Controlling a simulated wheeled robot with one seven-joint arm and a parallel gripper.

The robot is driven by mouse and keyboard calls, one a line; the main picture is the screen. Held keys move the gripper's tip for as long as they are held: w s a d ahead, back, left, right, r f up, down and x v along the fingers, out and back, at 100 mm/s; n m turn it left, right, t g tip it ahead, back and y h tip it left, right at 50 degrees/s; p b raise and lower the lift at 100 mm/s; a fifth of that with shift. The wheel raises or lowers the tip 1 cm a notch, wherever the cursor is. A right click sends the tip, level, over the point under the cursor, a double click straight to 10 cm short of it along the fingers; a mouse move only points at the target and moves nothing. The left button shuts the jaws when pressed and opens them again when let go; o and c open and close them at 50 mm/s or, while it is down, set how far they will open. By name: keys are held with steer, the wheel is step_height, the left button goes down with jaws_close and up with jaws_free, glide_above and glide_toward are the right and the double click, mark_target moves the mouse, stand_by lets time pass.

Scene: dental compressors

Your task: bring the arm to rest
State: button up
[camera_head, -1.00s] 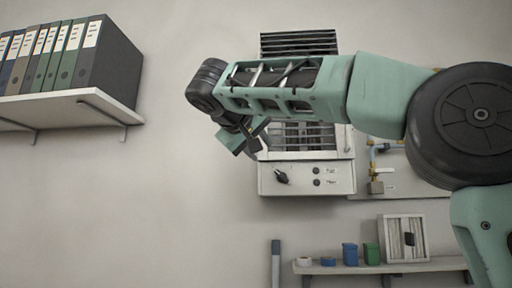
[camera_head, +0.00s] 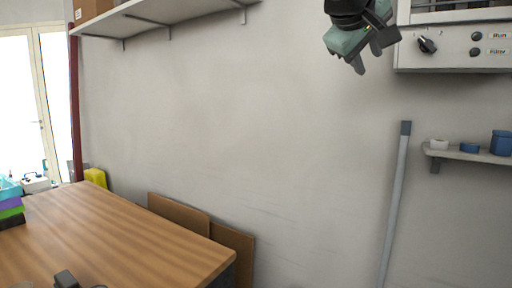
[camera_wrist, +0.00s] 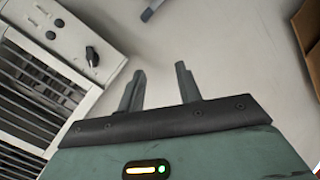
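My gripper (camera_head: 366,60) shows at the top of the head view, pointing down and to the right, in front of the bare wall. In the wrist view its two fingers (camera_wrist: 160,90) stand apart with nothing between them, so it is open and empty. The rest of my arm is out of the head view. The control panel (camera_head: 455,47) with a black knob and small buttons is on the wall just right of my gripper. It also shows in the wrist view (camera_wrist: 70,32) at the upper left, apart from the fingers.
A wooden table (camera_head: 120,235) fills the lower left. A wall shelf (camera_head: 150,17) runs along the top left, and a small shelf (camera_head: 470,154) holds containers at the right. A grey pole (camera_head: 396,200) leans on the wall. The wall between is clear.

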steer(key=s+a+f+n+g+y, duration=0.1)
steer(key=s+a+f+n+y, duration=0.15)
steer(key=f, duration=0.45)
steer(key=s+a+f+n+g+y, duration=0.1)
steer(key=s+a+f+g, duration=0.2)
steer(key=f, duration=0.5)
steer(key=s+a+f+n+y, duration=0.1)
steer(key=s+a+f+y, duration=0.2)
steer(key=f, duration=0.4)
steer(key=s+f+g+y, duration=0.2)
steer(key=s+f+g, duration=0.3)
steer(key=s+f, duration=1.4)
steer(key=shift+s, duration=1.25)
steer(key=shift+m, duration=0.25)
